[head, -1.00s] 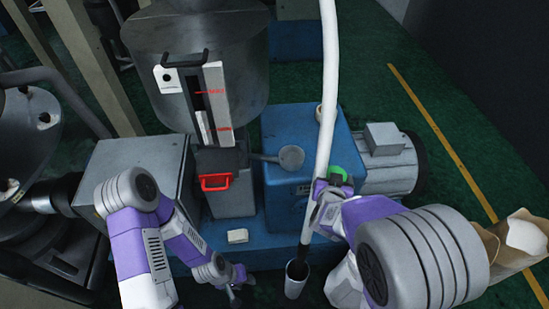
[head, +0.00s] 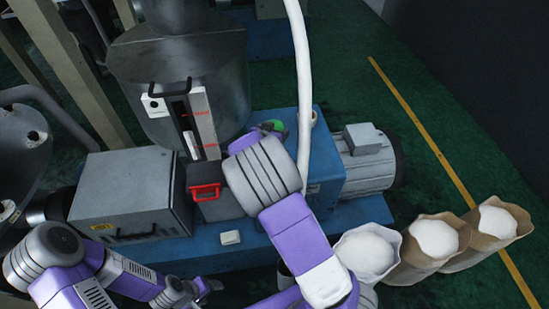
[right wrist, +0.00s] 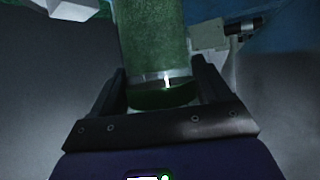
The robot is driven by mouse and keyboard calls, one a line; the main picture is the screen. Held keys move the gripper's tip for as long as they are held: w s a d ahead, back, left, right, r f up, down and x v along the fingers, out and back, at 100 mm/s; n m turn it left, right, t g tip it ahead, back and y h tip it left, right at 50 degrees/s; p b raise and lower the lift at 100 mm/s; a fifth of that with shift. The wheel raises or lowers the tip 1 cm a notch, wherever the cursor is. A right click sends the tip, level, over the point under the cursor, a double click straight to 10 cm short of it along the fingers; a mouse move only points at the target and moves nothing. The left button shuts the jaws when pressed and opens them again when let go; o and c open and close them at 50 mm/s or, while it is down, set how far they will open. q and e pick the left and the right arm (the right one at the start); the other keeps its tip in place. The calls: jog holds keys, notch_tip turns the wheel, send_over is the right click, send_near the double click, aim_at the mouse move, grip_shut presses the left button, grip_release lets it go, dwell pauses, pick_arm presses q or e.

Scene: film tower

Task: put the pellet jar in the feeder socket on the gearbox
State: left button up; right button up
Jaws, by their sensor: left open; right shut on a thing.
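The pellet jar shows in the right wrist view (right wrist: 152,38) as a clear cylinder of green pellets. My right gripper (right wrist: 160,85) is shut on it, with a finger on each side. In the head view a green bit of the jar (head: 271,125) shows just beyond my right wrist, above the blue gearbox (head: 326,155). My right arm hides the right fingers and the feeder socket in that view. My left gripper (head: 212,285) is open and empty, low in front of the blue base.
A steel hopper (head: 190,95) with a red handle (head: 205,191) below it stands left of the gearbox. A grey motor (head: 365,160) is on the right. A white hose (head: 301,70) runs down beside my right arm. Open sacks of white material (head: 433,240) stand at right front.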

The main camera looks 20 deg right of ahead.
jog(key=w+d, duration=0.1)
jog(key=w+d+f+m+p, duration=0.1)
jog(key=shift+w+d+f+g+h, duration=0.1)
jog(key=shift+w+d+g+h, duration=0.05)
jog(key=shift+w+g+h, duration=0.2)
pick_arm(q)
jog(key=shift+r+b, duration=0.1)
jog(key=shift+b, duration=0.8)
pick_arm(e)
notch_tip(320, 180, down, 10)
jog(key=shift+w, duration=0.15)
